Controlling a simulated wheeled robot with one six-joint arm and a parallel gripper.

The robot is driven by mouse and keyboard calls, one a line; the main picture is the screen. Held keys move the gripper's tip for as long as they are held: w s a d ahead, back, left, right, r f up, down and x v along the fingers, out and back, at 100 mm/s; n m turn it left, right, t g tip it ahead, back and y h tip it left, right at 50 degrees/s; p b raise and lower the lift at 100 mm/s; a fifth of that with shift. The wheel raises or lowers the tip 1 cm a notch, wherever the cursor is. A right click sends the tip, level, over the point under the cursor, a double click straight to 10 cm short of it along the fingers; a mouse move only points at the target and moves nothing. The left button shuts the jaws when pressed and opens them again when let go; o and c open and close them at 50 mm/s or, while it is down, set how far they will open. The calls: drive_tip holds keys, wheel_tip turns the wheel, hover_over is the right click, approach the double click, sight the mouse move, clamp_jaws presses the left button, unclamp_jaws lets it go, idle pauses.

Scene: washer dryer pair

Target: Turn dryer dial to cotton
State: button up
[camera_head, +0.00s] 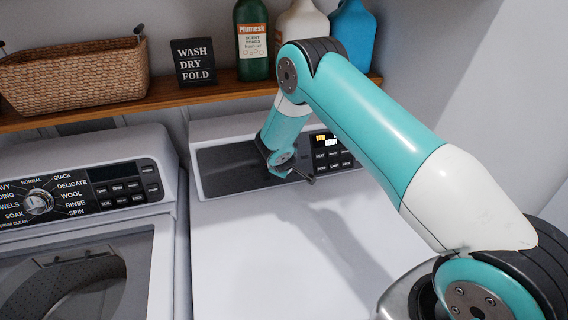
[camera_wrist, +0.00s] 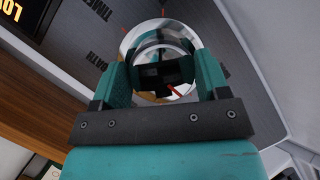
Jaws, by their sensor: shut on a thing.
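The dryer (camera_head: 235,231) is the right-hand white machine, with a dark control panel (camera_head: 222,160) along its back. In the head view my arm covers the dial, and my gripper's fingertips are hidden behind my wrist. In the wrist view my gripper (camera_wrist: 163,72) has its two green fingers on either side of the round silver dial (camera_wrist: 146,31), shut on it. Printed words show on the panel around the dial, but the label "cotton" and the dial's setting cannot be made out. The panel's lit display (camera_head: 322,140) shows yellow and white text.
The washer (camera_head: 170,245) with its own silver dial (camera_head: 39,202) stands close on the left. A wooden shelf (camera_head: 190,98) above holds a wicker basket (camera_head: 75,77), a sign (camera_head: 194,62) and several bottles. The dryer's top is clear.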

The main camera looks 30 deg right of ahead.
drive_tip(key=shift+f+b, duration=0.15)
drive_tip(key=shift+b, duration=0.2)
drive_tip(key=m+y+b, duration=0.1)
drive_tip(key=m+b, duration=0.2)
drive_tip(key=b, duration=0.1)
drive_tip(key=shift+f+m+y, duration=0.15)
drive_tip(key=shift+m+y, duration=0.15)
drive_tip(key=m+y+b, duration=0.1)
drive_tip(key=m+b, duration=0.2)
drive_tip(key=b, duration=0.1)
drive_tip(key=shift+s+m+y, duration=0.1)
drive_tip(key=shift+m+y, duration=0.2)
drive_tip(key=m+y+b, duration=0.1)
drive_tip(key=m+b, duration=0.2)
drive_tip(key=b, duration=0.1)
drive_tip(key=shift+m+y+b, duration=0.3)
drive_tip(key=shift+y, duration=0.1)
drive_tip(key=shift+m+t+y+b, duration=0.7)
drive_tip(key=shift+m+b, duration=0.9)
drive_tip(key=shift+m, duration=0.2)
drive_tip(key=o, duration=0.9)
